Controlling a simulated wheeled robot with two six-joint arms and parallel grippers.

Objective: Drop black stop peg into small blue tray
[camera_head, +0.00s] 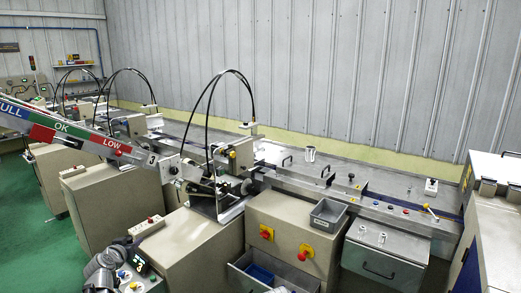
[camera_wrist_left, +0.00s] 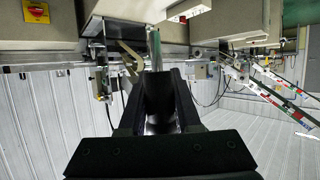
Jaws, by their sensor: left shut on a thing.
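My left gripper (camera_wrist_left: 161,80) is shut on a dark piece between its black fingers, seemingly the black stop peg (camera_wrist_left: 160,102). Its outline is hard to make out against the fingers. A bright metal rod (camera_wrist_left: 154,48) shows just beyond the fingertips; I cannot tell whether it touches them. In the head view my left arm (camera_head: 103,265) comes in at the lower left, its gripper too unclear to point at. The small blue tray (camera_head: 260,272) lies in the open grey drawer at the bottom, right of my arm. My right gripper is not in view.
A grey bin (camera_head: 328,215) stands on the cabinet above the drawer. A yellow-backed red button (camera_head: 303,254) sits on the cabinet front. The metal rail (camera_head: 360,205) runs behind, carrying small coloured knobs. The FULL-OK-LOW chute (camera_head: 75,135) slopes in from the left.

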